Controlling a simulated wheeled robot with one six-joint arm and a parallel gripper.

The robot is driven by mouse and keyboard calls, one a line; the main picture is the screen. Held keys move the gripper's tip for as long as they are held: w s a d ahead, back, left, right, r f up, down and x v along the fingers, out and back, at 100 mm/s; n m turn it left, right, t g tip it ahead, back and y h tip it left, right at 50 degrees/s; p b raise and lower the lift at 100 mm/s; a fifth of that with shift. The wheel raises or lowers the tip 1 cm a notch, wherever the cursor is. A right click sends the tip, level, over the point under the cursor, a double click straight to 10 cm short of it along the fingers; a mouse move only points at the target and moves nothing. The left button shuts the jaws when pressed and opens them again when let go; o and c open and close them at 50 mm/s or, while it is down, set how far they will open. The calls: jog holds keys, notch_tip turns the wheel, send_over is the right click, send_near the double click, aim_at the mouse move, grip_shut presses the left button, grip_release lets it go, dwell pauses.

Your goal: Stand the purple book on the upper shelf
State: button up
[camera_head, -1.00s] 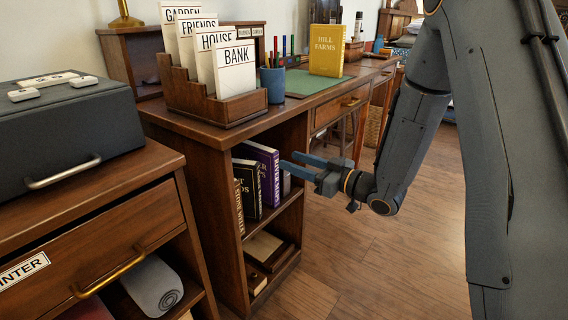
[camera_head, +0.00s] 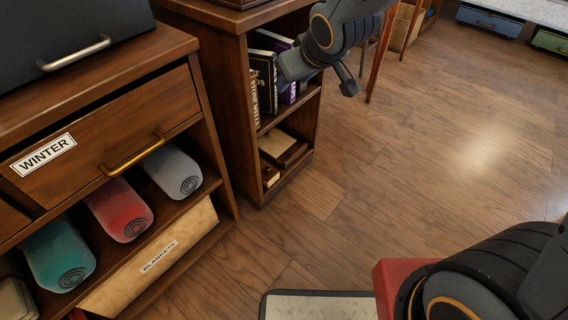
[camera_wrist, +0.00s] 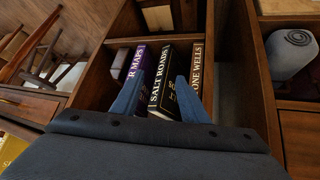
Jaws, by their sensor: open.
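The purple book (camera_head: 288,92) stands in the upper shelf compartment (camera_head: 272,122) of the desk, partly hidden behind my gripper in the head view. In the wrist view its purple spine (camera_wrist: 137,62) is at the left of the row, beside the black book "Salt Roads" (camera_wrist: 163,82). My gripper (camera_head: 318,72) is open at the shelf's mouth. In the wrist view its blue fingers (camera_wrist: 160,80) point at the spines. The left finger overlaps the purple spine and the right lies between the black book and the tan "Stone Wells" (camera_wrist: 197,68). Whether they touch is unclear.
The lower compartment holds items lying flat (camera_head: 282,148). A cabinet with a "Winter" drawer (camera_head: 105,140) and rolled blankets (camera_head: 120,208) stands at the left. The wooden floor (camera_head: 420,160) to the right is open.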

jog(key=s+a+r+g+h, duration=0.1)
jog(key=s+g, duration=0.6)
jog(key=s, duration=2)
jog(key=shift+a+r+h, duration=0.15)
jog(key=shift+r+h, duration=0.1)
jog(key=shift+h, duration=0.05)
jog(key=d+r+m+p, duration=0.3)
jog(key=d+r+p, duration=0.7)
jog(key=r+p, duration=0.3)
jog(key=d+r+m+h+p, duration=0.1)
jog(key=d+r+m+p, duration=0.2)
jog(key=d+r+p, duration=0.7)
notch_tip(320, 180, up, 3)
jog(key=p, duration=1)
jog(key=shift+s+d+m+h, duration=0.15)
jog(key=shift+d+m+h, duration=0.15)
